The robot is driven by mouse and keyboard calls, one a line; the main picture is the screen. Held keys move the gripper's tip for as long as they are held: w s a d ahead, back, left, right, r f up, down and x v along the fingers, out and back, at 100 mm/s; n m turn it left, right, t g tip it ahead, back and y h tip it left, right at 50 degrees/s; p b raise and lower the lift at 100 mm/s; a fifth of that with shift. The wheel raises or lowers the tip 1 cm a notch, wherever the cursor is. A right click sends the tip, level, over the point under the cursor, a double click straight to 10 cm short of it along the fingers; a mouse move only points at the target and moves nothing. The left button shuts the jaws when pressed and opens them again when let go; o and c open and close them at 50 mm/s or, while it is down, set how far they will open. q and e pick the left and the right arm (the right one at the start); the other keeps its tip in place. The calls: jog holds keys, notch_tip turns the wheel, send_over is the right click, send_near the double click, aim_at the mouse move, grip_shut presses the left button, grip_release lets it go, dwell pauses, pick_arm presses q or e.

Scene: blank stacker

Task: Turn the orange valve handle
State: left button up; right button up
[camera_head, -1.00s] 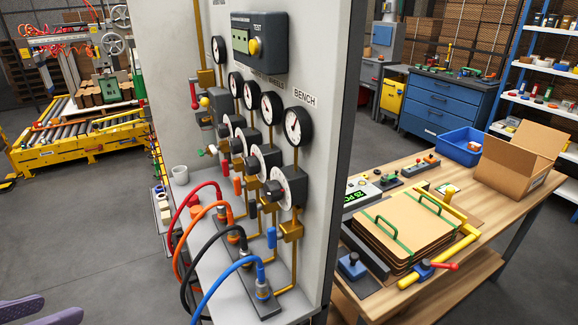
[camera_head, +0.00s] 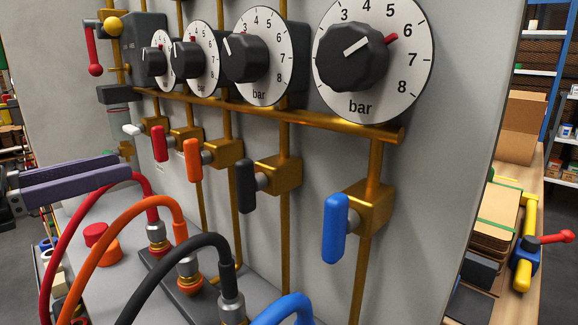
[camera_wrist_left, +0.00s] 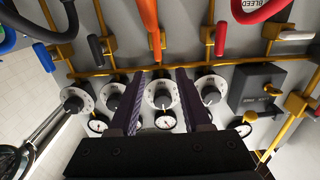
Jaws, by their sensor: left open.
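The orange valve handle (camera_head: 193,160) hangs straight down from its brass valve on the panel, between the red handle (camera_head: 159,143) and the black handle (camera_head: 246,186). My left gripper (camera_head: 124,167) comes in from the left with two purple fingers, apart and empty. Its tips are left of the orange handle and do not touch it. In the left wrist view the fingers (camera_wrist_left: 160,72) point towards the panel, with the orange hose (camera_wrist_left: 147,14) ahead of them. The hose and the orange handle are hard to separate there. My right gripper is out of view.
A blue handle (camera_head: 336,228) hangs at the right of the row. Curved hoses, red, orange (camera_head: 125,222), black and blue, rise in front of the panel below the handles. Gauge knobs (camera_head: 352,56) stick out above the brass pipe (camera_head: 310,120). A red button (camera_head: 95,235) sits on the ledge.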

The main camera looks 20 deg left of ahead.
aim_at(184, 150)
pick_arm(q)
jog(key=b+x, duration=0.1)
jog(key=x, duration=0.2)
jog(key=b+x, duration=0.1)
jog(key=x, duration=0.3)
jog(key=shift+w+d, duration=0.15)
jog(key=shift+d, duration=0.15)
jog(key=shift+x, duration=1.15)
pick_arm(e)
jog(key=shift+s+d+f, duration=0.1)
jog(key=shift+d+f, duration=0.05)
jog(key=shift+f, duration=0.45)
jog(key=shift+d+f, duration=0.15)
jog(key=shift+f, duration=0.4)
pick_arm(q)
jog(key=shift+c, duration=0.2)
grip_shut()
